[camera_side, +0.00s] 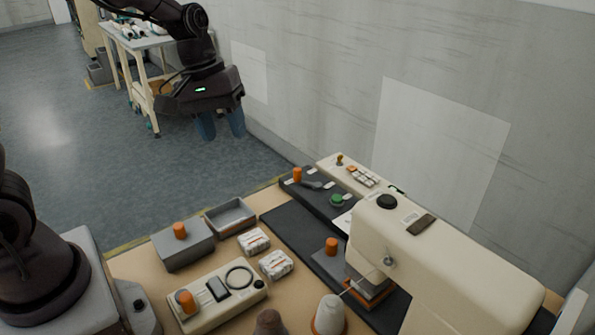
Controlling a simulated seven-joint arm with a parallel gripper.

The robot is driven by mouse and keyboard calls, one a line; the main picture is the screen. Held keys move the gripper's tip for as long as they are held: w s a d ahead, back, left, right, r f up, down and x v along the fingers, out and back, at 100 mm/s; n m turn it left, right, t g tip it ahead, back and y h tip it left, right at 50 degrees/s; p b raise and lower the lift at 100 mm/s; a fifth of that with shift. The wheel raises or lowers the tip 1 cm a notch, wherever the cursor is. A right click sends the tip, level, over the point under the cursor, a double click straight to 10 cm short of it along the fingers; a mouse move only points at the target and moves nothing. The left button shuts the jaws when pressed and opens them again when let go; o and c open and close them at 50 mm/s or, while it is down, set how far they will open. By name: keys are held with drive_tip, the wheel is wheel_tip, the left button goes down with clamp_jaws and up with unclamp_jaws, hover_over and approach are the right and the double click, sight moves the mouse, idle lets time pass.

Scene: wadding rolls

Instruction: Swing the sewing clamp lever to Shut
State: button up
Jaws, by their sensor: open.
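My gripper (221,125) hangs high at the upper middle, fingers down, with its blue fingers apart and nothing between them. It is well above and to the left of the bench things. A dark panel (318,197) at the back of the bench carries an orange-knobbed lever (297,174), a grey handle-like piece beside it and small white labels. Another orange knob (331,246) stands by the clamp plate beside the cream sewing machine (450,260). I cannot tell for certain which one is the clamp lever, and the labels are too small to read.
A lidded grey box (184,250) with an orange knob, an open grey tray (231,217), two white packs (254,241) and a cream control box (218,300) stand on the left of the bench. A thread cone (329,317) is in front. The wall is behind.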

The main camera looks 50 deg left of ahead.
drive_tip(key=w+a+f+n, duration=0.9)
drive_tip(key=w+f+n, duration=0.3)
drive_tip(key=n, duration=0.2)
drive_tip(key=n+t, duration=0.3)
drive_tip(key=n, duration=0.4)
approach(297, 169)
drive_tip(key=x, duration=1)
drive_tip(key=shift+f, duration=0.3)
drive_tip(key=shift+w, duration=0.1)
clamp_jaws()
